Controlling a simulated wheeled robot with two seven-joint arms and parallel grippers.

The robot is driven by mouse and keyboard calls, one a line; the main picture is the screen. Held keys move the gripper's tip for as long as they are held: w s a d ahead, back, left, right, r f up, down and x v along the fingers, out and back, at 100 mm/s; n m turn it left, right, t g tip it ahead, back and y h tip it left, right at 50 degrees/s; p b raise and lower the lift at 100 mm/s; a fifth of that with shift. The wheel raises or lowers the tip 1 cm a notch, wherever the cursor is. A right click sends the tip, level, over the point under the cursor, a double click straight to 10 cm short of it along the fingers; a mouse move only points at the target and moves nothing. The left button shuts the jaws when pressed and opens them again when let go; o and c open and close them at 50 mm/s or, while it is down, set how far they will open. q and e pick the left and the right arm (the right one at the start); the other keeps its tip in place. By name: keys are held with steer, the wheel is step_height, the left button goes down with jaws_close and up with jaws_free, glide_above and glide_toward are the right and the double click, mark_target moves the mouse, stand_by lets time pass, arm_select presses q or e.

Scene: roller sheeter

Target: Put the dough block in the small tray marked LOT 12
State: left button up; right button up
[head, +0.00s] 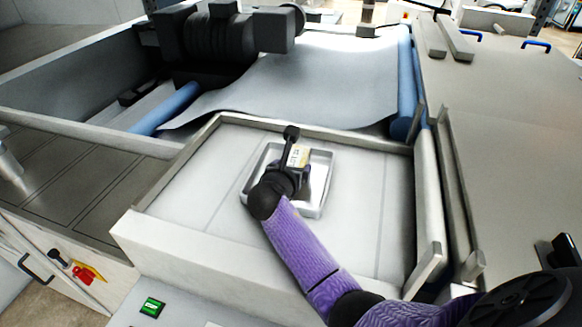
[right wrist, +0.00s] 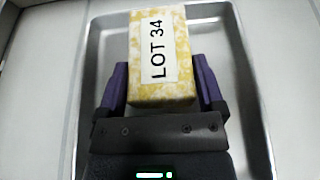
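The dough block (right wrist: 148,85) is a yellow mottled block with a white label that reads LOT 34 in the right wrist view. It also shows in the head view (head: 299,156). My right gripper (right wrist: 162,80) has one finger on each side of the block, and both appear to touch it. In the head view my right gripper (head: 294,165) is over a small metal tray (head: 319,185). The tray's floor and rim surround the block in the right wrist view (right wrist: 245,95). I cannot tell whether the block rests on the tray's floor. No marking on the tray shows. My left gripper is out of view.
The tray stands on a pale, walled bed (head: 190,190) of the machine. Behind it are a grey sheet (head: 320,85), blue rollers (head: 405,85) and a black motor unit (head: 215,40). The bed is clear around the tray. A grey bench (head: 510,170) lies to the right.

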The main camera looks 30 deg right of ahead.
steer(key=shift+o, duration=0.6)
steer(key=shift+r, duration=0.2)
steer(key=p+v, duration=0.3)
steer(key=v, duration=0.8)
steer(key=shift+s+a, duration=0.1)
steer(key=shift+s+a+r, duration=0.1)
steer(key=shift+s+a, duration=0.15)
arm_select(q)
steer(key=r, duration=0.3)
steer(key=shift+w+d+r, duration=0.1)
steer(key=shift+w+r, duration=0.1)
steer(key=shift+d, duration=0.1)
